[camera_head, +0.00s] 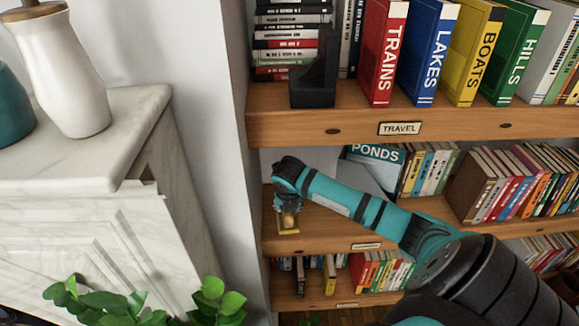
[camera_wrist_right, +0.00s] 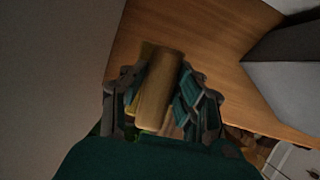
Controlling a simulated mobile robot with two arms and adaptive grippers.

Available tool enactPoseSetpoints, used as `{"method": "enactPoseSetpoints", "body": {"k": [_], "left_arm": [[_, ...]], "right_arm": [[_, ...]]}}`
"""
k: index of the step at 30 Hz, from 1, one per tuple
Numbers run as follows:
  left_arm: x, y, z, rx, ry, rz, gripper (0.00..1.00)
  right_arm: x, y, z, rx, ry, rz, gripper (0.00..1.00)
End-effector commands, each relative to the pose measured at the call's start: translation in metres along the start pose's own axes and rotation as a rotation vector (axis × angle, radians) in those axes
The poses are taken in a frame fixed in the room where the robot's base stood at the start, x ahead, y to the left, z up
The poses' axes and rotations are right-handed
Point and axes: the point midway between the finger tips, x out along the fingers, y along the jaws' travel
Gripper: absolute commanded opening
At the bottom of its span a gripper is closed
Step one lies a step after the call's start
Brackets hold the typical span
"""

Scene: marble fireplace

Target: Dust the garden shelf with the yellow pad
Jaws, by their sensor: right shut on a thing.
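My right gripper (camera_head: 286,206) reaches in from the right and is at the left end of the middle shelf (camera_head: 330,230), whose small label is too small to read. It is shut on the wooden handle of the yellow pad (camera_head: 288,229), which is at the shelf board; I cannot tell whether it presses on it. In the right wrist view, the brown handle stands between the fingers (camera_wrist_right: 160,100), with a bit of yellow pad (camera_wrist_right: 147,50) behind it. The bare wood of the shelf (camera_wrist_right: 205,30) lies beyond. My left gripper is not in view.
A "PONDS" book (camera_head: 375,154) and a row of books (camera_head: 428,172) stand further right on this shelf. The "TRAVEL" shelf (camera_head: 300,122) is above. A white side wall (camera_head: 205,130) bounds the left. A marble mantel (camera_head: 110,135) with a white vase (camera_head: 65,75) stands left.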

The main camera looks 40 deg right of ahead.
Motion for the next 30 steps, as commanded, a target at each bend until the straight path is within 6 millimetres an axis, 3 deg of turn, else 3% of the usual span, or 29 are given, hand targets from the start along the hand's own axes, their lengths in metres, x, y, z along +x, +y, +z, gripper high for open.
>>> {"method": "enactPoseSetpoints", "body": {"k": [2, 14, 23, 30], "left_arm": [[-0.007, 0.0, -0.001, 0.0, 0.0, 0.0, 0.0], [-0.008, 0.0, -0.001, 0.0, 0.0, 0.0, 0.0], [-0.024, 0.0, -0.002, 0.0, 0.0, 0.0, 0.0], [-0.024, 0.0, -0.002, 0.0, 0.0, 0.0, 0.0]], "right_arm": [[-0.009, 0.0, 0.004, 0.0, -0.002, 0.0, 0.03], [-0.012, 0.0, 0.006, 0.001, -0.004, 0.0, 0.03], [-0.036, 0.0, 0.017, 0.001, -0.005, 0.0, 0.03], [-0.041, 0.0, 0.022, 0.007, -0.014, 0.004, 0.03]]}}
